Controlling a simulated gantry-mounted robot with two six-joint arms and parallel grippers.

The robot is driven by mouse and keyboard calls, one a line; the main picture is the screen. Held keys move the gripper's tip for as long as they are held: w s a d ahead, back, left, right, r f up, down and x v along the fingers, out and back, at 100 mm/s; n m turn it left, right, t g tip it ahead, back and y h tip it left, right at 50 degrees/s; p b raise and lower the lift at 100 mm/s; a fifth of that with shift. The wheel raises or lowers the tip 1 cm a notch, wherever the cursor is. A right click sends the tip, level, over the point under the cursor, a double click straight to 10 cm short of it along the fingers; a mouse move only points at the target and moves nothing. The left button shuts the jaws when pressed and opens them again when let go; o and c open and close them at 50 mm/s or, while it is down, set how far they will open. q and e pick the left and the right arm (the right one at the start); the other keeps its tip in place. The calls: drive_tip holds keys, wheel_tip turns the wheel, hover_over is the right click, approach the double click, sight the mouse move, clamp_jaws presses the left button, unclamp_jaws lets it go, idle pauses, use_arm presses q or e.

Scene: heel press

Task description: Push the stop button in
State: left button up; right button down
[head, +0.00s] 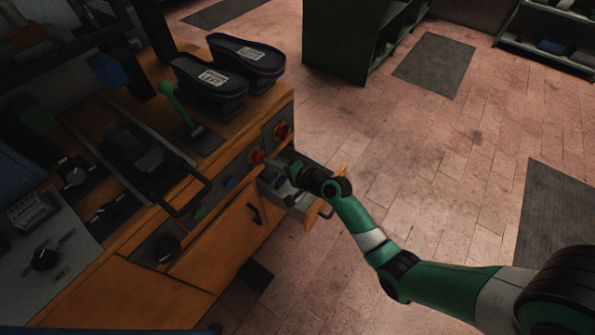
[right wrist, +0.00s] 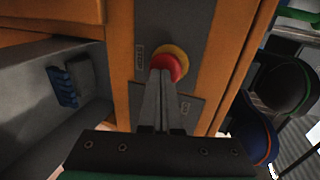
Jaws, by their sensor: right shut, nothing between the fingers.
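A red stop button with a yellow collar (right wrist: 168,65) sits on a grey plate on the bench front in the right wrist view. In the head view, a red button (head: 257,157) shows on the front panel, close to my gripper, and a second red button (head: 282,131) sits near the bench corner. My right gripper (right wrist: 158,78) is shut and empty, with its fingers pointing at the button. The fingertips overlap the button's lower edge in the picture; I cannot tell whether they touch it. In the head view, my right gripper (head: 280,168) is small and dark. My left gripper is out of view.
An open drawer (head: 330,208) juts out below my right gripper. On the bench top stand black shoe soles (head: 245,55), a green-handled lever (head: 170,95) and a press with a black frame. A green button (head: 200,213) and a blue button (head: 229,183) are along the front.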

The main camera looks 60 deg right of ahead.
drive_tip(key=f+p+v, duration=0.1)
drive_tip(key=p+v, duration=0.3)
drive_tip(key=v, duration=0.8)
drive_tip(key=shift+s+r, duration=0.15)
drive_tip(key=shift+s, duration=0.35)
